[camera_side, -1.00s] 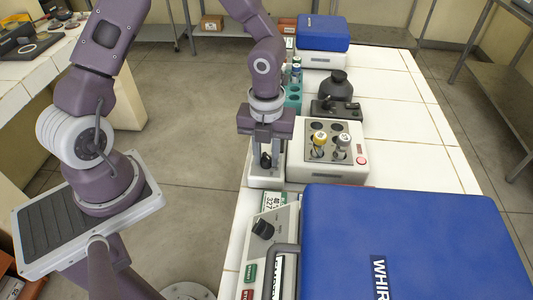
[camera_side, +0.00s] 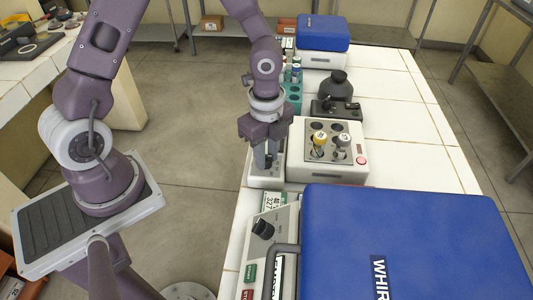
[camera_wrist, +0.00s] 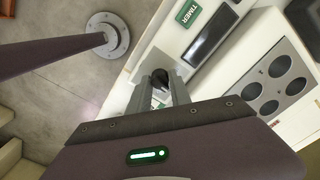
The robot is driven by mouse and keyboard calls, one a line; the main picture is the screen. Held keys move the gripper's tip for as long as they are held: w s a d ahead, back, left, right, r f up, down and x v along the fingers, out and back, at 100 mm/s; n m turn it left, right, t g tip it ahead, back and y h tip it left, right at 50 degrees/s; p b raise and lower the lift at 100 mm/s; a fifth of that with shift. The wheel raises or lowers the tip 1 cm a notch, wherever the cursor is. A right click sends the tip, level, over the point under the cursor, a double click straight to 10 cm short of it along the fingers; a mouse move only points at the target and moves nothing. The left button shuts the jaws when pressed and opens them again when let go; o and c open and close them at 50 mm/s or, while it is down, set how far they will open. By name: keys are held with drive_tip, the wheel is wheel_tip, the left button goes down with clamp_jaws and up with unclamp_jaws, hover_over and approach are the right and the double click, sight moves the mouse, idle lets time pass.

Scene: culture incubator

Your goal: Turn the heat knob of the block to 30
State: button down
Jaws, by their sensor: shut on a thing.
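The heat block (camera_side: 300,172) stands on the bench with a grey plate of round wells on top, which also shows in the wrist view (camera_wrist: 275,88). A low white control panel (camera_side: 262,182) adjoins its left side. My gripper (camera_side: 266,160) points down over that panel. In the wrist view my gripper (camera_wrist: 161,84) has its two fingers on either side of the black knob (camera_wrist: 161,77), shut on it. The fingers mostly hide the knob in the side view. Its pointer and scale, including the 30 mark, cannot be read.
A yellow-capped vial (camera_side: 319,138) and a grey-capped vial (camera_side: 343,141) stand in the block's wells. A large blue-lidded machine (camera_side: 420,245) with its own black knob (camera_side: 263,228) is in front. A black device (camera_side: 336,108) and a teal rack (camera_side: 291,98) stand behind.

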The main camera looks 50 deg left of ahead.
sight(267, 155)
drive_tip(key=n, duration=1.2)
drive_tip(key=shift+n, duration=0.4)
idle(0.4)
drive_tip(key=c, duration=1.2)
unclamp_jaws()
wheel_tip(267, 155, up, 7)
drive_tip(key=shift+r, duration=0.1)
